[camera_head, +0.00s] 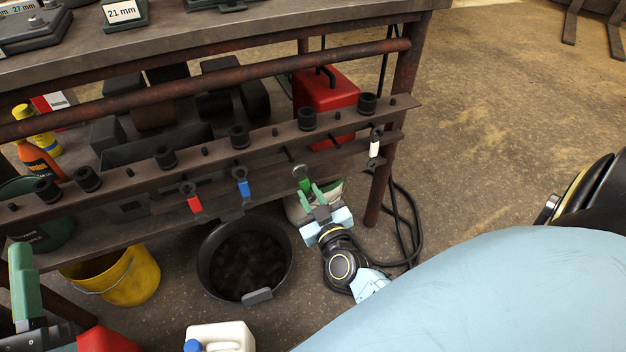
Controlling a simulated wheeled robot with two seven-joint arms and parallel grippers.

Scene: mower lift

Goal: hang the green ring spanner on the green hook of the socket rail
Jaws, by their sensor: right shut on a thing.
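The socket rail (215,150) is a long brown bar under the bench top, with black sockets on top and pegs below. My right gripper (312,194) is at the lower right of the rail, its green fingers pointing up and shut on the green ring spanner (304,184). The spanner is small here, upright, with a green band and a ring end up by the rail's pegs. The green hook is hard to make out behind the ring. I cannot tell whether the ring is around the hook or in front of it.
Red (194,204), blue (243,189) and white (375,148) banded pieces hang along the rail. A black tub (284,285), a yellow bucket (125,280) and a white jug (235,338) stand below. A red can (325,92) is behind the rail. Open floor lies right.

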